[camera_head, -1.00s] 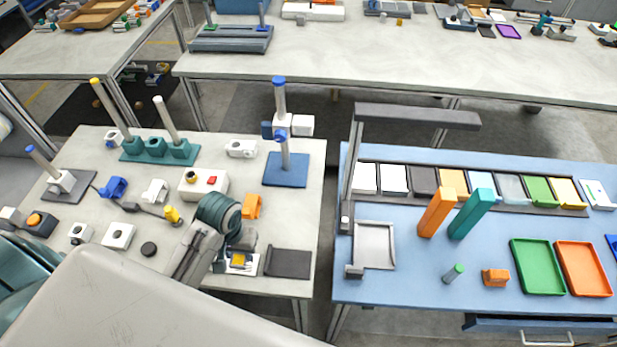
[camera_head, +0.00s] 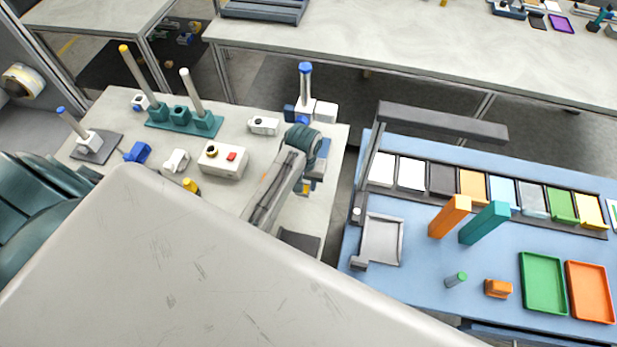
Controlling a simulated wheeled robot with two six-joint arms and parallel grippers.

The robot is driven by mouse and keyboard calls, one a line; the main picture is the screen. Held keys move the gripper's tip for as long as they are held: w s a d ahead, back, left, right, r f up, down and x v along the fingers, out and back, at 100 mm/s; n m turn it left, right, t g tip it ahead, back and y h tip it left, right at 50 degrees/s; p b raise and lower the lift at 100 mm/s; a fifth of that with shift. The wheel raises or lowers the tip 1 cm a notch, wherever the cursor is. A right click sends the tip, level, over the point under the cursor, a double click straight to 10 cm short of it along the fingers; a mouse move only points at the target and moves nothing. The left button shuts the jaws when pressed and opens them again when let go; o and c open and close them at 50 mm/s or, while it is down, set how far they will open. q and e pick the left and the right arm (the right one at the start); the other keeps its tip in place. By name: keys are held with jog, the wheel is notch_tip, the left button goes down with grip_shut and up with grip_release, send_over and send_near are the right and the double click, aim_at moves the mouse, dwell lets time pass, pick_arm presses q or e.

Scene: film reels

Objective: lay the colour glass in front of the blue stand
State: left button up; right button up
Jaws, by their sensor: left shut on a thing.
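The blue stand (camera_head: 305,85) is a grey post with a blue cap and a blue clamp on the back right of the left table. Its blue base is mostly hidden behind my left arm. My left gripper (camera_head: 306,178) is just in front of the base, above the table. It is shut on a small piece with a bit of yellow showing (camera_head: 305,188), which appears to be the colour glass. The arm hides most of that piece. I cannot tell whether it touches the table. My right gripper is not in view.
A dark flat plate (camera_head: 299,241) lies nearer the front. A gap separates this table from the blue table (camera_head: 410,290) at right.

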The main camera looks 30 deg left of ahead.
aim_at(308, 186)
pick_arm(q)
jog(key=shift+w+d, duration=0.25)
jog(key=shift+w, duration=0.3)
notch_tip(308, 186, down, 3)
jog(key=shift+p, duration=1.05)
jog(key=shift+w+f, duration=0.1)
jog(key=shift+f, duration=0.25)
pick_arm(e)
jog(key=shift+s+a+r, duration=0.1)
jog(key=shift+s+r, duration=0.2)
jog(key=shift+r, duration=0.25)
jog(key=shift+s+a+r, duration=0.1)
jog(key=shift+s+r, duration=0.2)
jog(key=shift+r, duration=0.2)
pick_arm(q)
jog(key=shift+f, duration=0.1)
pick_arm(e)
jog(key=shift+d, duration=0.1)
pick_arm(q)
jog(key=o, duration=1)
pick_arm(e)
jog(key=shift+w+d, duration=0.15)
